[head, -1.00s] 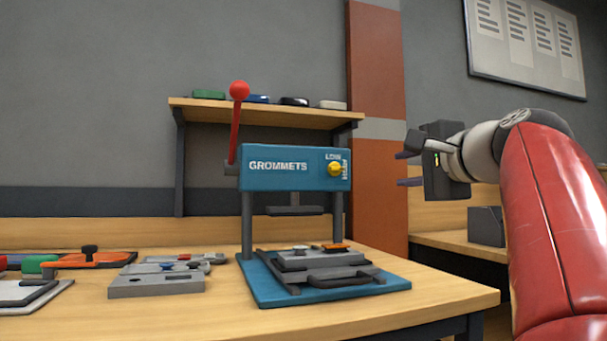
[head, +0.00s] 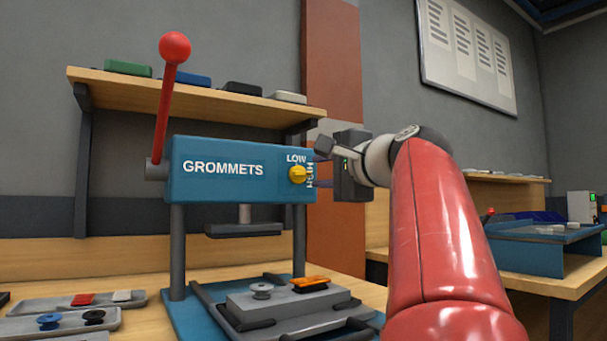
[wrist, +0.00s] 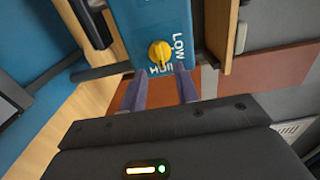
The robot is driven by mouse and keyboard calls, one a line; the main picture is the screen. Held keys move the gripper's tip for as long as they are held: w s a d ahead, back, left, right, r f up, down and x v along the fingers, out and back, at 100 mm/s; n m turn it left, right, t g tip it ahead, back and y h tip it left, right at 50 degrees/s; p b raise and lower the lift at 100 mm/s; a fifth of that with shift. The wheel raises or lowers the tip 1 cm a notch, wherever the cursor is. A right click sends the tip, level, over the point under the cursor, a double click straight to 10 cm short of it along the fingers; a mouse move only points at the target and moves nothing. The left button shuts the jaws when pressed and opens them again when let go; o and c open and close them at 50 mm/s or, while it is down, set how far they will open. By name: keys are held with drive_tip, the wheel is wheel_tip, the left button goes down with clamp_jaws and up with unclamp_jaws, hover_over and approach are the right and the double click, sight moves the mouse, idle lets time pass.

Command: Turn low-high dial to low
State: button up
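The yellow dial (head: 298,174) is on the right end of the front face of the blue press labelled GROMMETS (head: 222,168). LOW is printed above it and HIGH runs sideways along its right. It also shows in the wrist view (wrist: 158,53), where its raised bar seems to lie toward HIGH, though it is small. My gripper (head: 319,170) is just right of the dial in the head view. Its two fingers are spread with nothing between them. In the wrist view the fingertips (wrist: 164,72) are short of the dial, apart from it, and partly cover HIGH.
A red-knobbed lever (head: 168,95) rises at the press's left. A shelf (head: 200,95) with several small items is behind it. The press base holds a grey fixture (head: 290,303), and trays (head: 60,320) lie left.

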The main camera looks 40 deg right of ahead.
sight(304, 174)
drive_tip(key=w, duration=0.5)
drive_tip(key=shift+w+d, duration=0.2)
clamp_jaws()
